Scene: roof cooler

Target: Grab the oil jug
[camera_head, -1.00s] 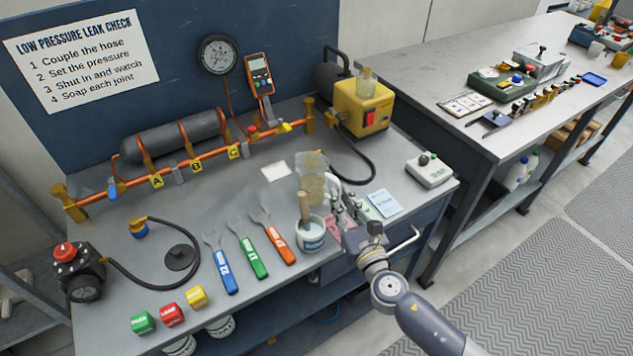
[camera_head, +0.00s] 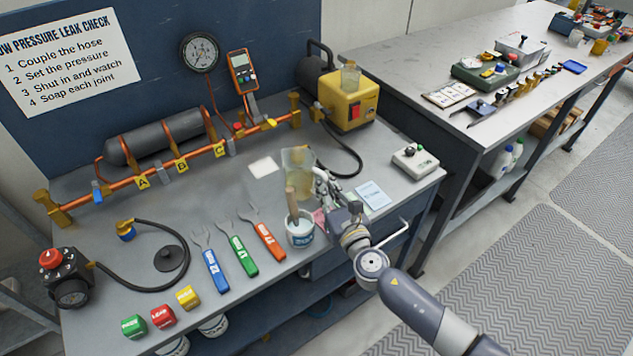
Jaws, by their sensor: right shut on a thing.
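The oil jug (camera_head: 297,162) is a clear, squarish vessel with yellowish oil in it. It stands upright on the grey bench, behind a white tub (camera_head: 300,236) with a wooden-handled brush in it. My right gripper (camera_head: 321,182) reaches in from the lower right and is shut at the jug's right side, where its handle seems to be. My left gripper is not in view.
A blue card (camera_head: 373,194) and a white device (camera_head: 415,162) lie right of my gripper. A yellow pump (camera_head: 346,106) with a black hose stands behind. Several open-ended wrenches (camera_head: 240,254) lie left of the tub. The bench around a white square (camera_head: 263,167) is clear.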

